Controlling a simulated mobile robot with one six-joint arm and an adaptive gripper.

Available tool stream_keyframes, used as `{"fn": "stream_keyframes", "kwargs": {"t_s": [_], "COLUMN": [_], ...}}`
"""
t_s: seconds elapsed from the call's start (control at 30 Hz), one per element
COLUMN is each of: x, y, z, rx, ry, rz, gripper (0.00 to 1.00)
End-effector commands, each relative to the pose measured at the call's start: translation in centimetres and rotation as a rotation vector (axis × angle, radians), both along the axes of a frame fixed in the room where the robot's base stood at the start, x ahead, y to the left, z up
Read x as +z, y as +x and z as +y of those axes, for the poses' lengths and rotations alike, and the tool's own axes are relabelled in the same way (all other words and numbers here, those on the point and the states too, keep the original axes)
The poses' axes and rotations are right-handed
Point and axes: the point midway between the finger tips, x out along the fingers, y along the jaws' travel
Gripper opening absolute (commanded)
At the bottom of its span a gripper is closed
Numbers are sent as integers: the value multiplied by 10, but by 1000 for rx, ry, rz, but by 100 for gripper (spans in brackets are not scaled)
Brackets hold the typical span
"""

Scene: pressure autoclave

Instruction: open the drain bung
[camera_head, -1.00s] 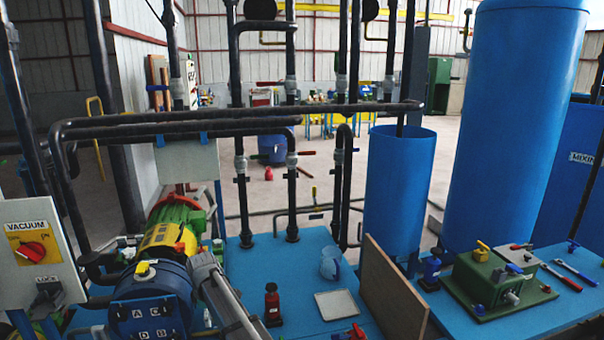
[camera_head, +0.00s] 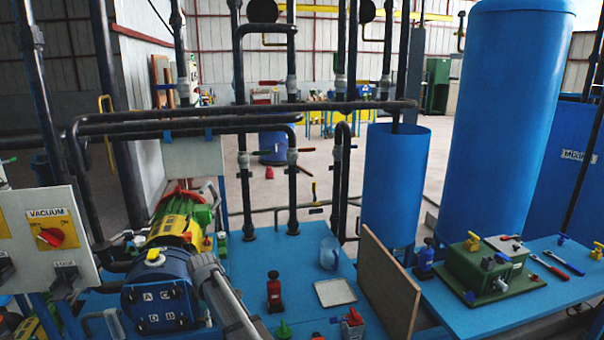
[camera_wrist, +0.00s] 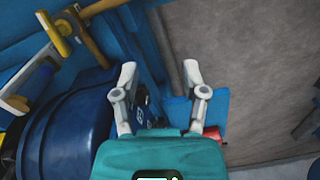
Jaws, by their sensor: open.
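A blue vessel (camera_head: 158,293) with a flat face lettered A, C, D and B stands at the lower left of the head view. A yellow fitting (camera_head: 153,256) sits on its top. I cannot pick out a drain bung for certain in either view. In the wrist view, my gripper (camera_wrist: 160,72) is open, with its two pale fingers apart and nothing between them. A dark blue rounded body (camera_wrist: 62,135) lies left of the fingers, and a yellow handle (camera_wrist: 54,35) is at the upper left. My gripper is not clearly visible in the head view.
A vacuum panel (camera_head: 50,232) stands at the left. The blue bench (camera_head: 262,258) carries a red bottle-shaped item (camera_head: 273,290), a clear jug (camera_head: 329,252), a white tray (camera_head: 335,291) and an upright brown board (camera_head: 390,285). A green block (camera_head: 485,265) is at the right.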

Motion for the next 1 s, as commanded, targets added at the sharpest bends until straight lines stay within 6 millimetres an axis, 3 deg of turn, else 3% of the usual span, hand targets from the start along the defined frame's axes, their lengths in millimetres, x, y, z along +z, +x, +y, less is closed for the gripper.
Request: {"fn": "stream_keyframes", "kwargs": {"t_s": [0.33, 0.53, 0.67, 1.0], "x": [-9, -17, -25, -53], "y": [-2, -5, -10, -48], "z": [-46, -85, -121, -253], "rx": [-120, -231, -335, -751], "ry": [-1, 0, 0, 1], "rz": [0, 0, 0, 0], "gripper": [56, 56, 56, 56]}}
